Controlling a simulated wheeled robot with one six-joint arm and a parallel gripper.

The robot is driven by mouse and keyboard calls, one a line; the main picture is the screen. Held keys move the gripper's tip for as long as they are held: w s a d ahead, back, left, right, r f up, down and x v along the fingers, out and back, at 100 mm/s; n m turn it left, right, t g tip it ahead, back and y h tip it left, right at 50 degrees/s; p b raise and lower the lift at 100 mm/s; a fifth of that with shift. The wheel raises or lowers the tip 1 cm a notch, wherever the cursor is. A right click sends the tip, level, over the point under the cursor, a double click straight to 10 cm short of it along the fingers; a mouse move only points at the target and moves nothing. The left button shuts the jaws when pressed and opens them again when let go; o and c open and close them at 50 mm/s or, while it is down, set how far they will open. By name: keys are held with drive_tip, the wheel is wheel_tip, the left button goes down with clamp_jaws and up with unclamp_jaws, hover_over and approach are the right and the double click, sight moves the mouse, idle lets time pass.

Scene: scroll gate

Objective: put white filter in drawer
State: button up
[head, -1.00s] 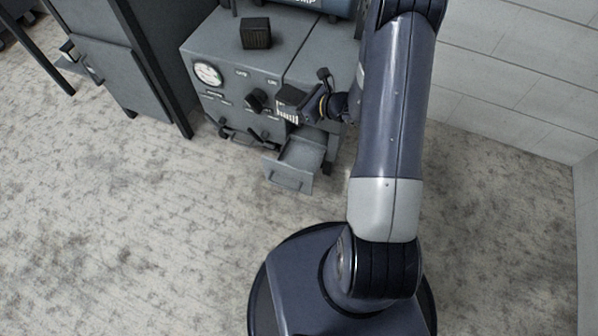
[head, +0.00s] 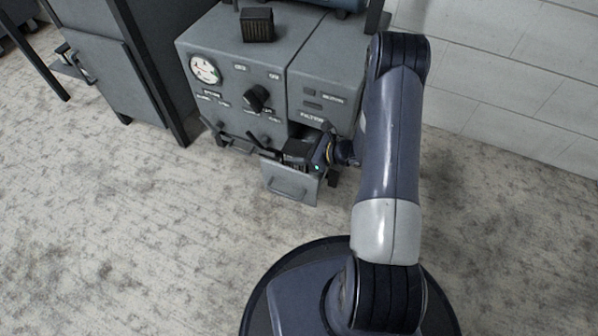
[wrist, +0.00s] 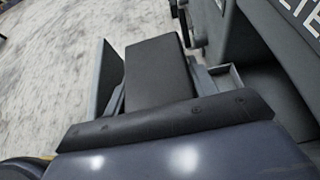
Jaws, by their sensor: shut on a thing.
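The grey drawer (head: 291,186) stands pulled out at the base of the grey machine, below its right-hand section. My gripper (head: 296,154) is down at the drawer's opening, just behind its front panel. In the wrist view, my gripper (wrist: 160,68) lies between the drawer's front panel (wrist: 106,78) on the left and the machine on the right.
The machine (head: 232,92) has a round gauge (head: 205,69), a black knob (head: 257,98) and levers beside the drawer. A dark ribbed block (head: 257,24) sits on its top. A dark cabinet (head: 105,65) stands at left. The floor in front is clear.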

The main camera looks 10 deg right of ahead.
sight(299, 167)
wheel_tip(299, 167, down, 8)
drive_tip(key=b, duration=0.3)
drive_tip(key=shift+f, duration=0.2)
drive_tip(key=shift+f, duration=0.1)
drive_tip(key=shift+f, duration=0.15)
drive_tip(key=o, duration=1)
drive_tip(key=shift+o, duration=0.2)
drive_tip(key=shift+r, duration=0.2)
drive_tip(key=shift+d+r, duration=0.1)
drive_tip(key=shift+r, duration=0.1)
drive_tip(key=p+v, duration=0.4)
drive_tip(key=v, duration=0.7)
drive_tip(key=shift+s+d, duration=0.25)
drive_tip(key=shift+d, duration=0.05)
